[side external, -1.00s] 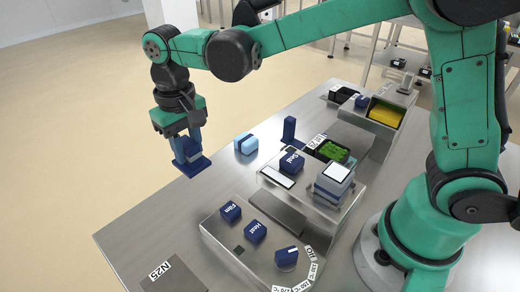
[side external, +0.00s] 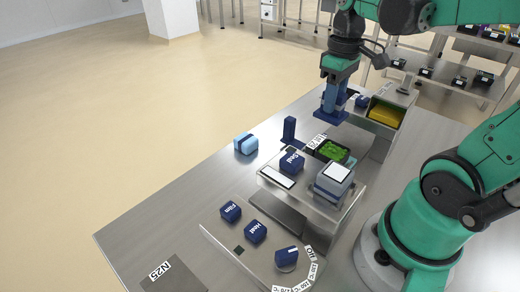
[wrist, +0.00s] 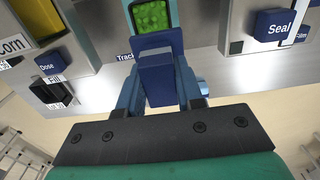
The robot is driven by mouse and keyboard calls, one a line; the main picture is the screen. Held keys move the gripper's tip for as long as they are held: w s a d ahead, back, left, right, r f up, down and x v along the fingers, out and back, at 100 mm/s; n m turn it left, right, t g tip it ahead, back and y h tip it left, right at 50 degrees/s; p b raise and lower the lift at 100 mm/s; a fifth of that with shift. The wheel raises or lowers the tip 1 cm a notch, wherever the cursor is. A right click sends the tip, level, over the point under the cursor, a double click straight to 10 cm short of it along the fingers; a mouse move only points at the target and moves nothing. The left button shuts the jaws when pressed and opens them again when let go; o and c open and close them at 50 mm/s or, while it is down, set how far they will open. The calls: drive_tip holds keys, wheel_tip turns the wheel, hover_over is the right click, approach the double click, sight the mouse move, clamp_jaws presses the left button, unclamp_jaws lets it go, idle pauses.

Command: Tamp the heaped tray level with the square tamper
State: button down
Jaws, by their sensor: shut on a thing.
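My gripper (side external: 336,95) is shut on the square tamper (side external: 328,116), a dark blue tool with a flat square plate at its lower end. It holds the tamper upright above the bench. In the wrist view my gripper (wrist: 158,92) has its blue fingers on both sides of the tamper's block (wrist: 157,70). The tray with green filling (side external: 332,150) sits at the far end of the sealer, below and close to the tamper in the picture. The wrist view shows the green filling (wrist: 152,15) just beyond the tamper plate, which appears apart from it.
A dark blue upright stand (side external: 290,130) and a light blue block (side external: 246,144) are left of the tray. The Seal button (side external: 291,161) and a grey block (side external: 334,178) are near it. A yellow-filled bin (side external: 386,113) stands behind right.

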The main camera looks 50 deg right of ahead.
drive_tip(key=shift+s+d+f, duration=0.1)
drive_tip(key=shift+s+d, duration=0.15)
drive_tip(key=shift+s, duration=0.2)
drive_tip(key=shift+s+d+f, duration=0.1)
drive_tip(key=shift+s+d, duration=0.1)
drive_tip(key=shift+s, duration=0.25)
drive_tip(key=shift+f, duration=3.25)
drive_tip(key=shift+f, duration=0.7)
drive_tip(key=shift+r, duration=0.1)
drive_tip(key=shift+r, duration=4.4)
